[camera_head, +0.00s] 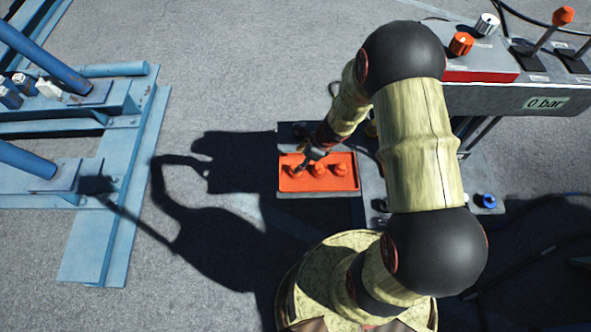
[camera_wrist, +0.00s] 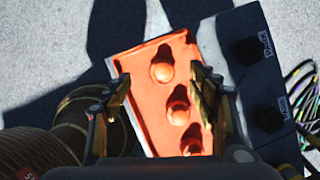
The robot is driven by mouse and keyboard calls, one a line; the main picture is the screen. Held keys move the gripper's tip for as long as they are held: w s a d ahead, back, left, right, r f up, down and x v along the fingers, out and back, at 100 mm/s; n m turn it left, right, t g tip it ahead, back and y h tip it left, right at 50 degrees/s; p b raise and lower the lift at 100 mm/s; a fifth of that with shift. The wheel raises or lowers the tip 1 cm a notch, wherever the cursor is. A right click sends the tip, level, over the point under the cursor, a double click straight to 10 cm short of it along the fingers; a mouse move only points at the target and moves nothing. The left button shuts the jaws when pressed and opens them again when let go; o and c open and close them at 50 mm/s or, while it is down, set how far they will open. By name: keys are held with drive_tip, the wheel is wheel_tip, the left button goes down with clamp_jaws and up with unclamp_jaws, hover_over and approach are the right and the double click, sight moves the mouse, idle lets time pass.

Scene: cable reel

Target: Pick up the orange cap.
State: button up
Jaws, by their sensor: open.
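Three orange caps stand in a row in a shallow orange tray (camera_head: 345,185). In the head view they are the left cap (camera_head: 293,170), the middle cap (camera_head: 318,170) and the right cap (camera_head: 340,169). In the wrist view the caps run from the far cap (camera_wrist: 162,72) through the middle cap (camera_wrist: 178,112) to the near cap (camera_wrist: 192,143). My gripper (camera_head: 307,163) is above the tray, near the left and middle caps. In the wrist view its open fingers stand on either side of the tray, with nothing held between them.
A dark panel with black knobs (camera_wrist: 252,48) adjoins the tray. Coloured cables (camera_wrist: 304,95) lie beyond it. A console with levers and a "0 bar" display (camera_head: 544,103) stands at the upper right. A blue steel frame (camera_head: 120,190) is at left; bare pavement lies between.

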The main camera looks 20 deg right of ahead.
sight(300, 173)
wheel_tip(300, 173, down, 4)
drive_tip(key=shift+a+r+m+b, duration=0.1)
drive_tip(key=shift+r+m+b, duration=0.1)
drive_tip(key=shift+m+b, duration=0.25)
drive_tip(key=b+x, duration=0.1)
drive_tip(key=x, duration=0.2)
drive_tip(key=b+x, duration=0.1)
drive_tip(key=x, duration=0.1)
drive_tip(key=shift+w+f+b, duration=0.2)
drive_tip(key=shift+f+b, duration=0.1)
drive_tip(key=shift+f, duration=0.1)
drive_tip(key=shift+c, duration=1.1)
drive_tip(key=c, duration=1.1)
drive_tip(key=shift+r, duration=0.1)
